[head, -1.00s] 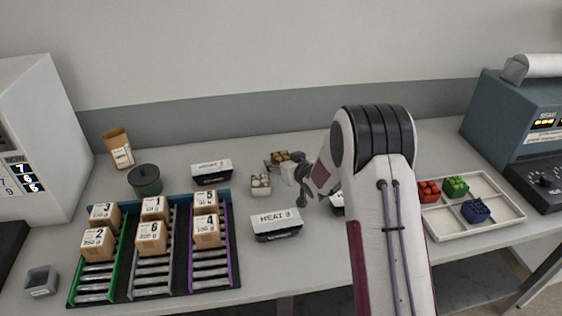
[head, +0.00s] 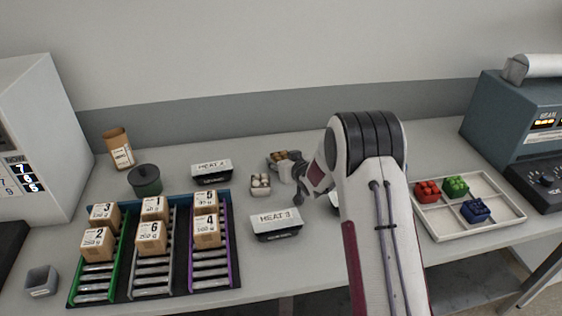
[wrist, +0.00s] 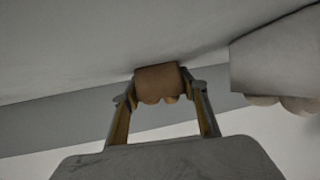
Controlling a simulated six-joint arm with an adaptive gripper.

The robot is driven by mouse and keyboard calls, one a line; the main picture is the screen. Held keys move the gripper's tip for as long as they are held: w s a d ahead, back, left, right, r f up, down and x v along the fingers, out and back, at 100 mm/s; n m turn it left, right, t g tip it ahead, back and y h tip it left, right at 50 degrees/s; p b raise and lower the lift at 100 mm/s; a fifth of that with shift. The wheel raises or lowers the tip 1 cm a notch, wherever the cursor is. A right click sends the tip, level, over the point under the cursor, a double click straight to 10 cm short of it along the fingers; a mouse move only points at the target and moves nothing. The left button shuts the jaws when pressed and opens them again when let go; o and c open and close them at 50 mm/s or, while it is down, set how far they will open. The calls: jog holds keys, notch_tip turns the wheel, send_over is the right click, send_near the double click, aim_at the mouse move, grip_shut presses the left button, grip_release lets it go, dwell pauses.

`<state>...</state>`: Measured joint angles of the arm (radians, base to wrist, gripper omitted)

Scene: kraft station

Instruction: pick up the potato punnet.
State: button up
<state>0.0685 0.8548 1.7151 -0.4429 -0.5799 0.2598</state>
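The potato punnet (head: 278,157) is a small brownish tray with rounded brown lumps, near the back middle of the counter. The gaps look very narrow, and firm contact cannot be made out. In the head view my gripper (head: 293,167) is just right of the punnet, partly hidden by my arm.
A pale punnet with whitish round things (head: 260,184) stands close by, front left. A crate rack with boxes (head: 152,245) is left; a white tray with coloured punnets (head: 470,205) is right.

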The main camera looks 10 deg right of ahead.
aim_at(281, 155)
jog(key=c, duration=0.5)
jog(key=shift+r, duration=0.2)
jog(key=shift+r, duration=4.9)
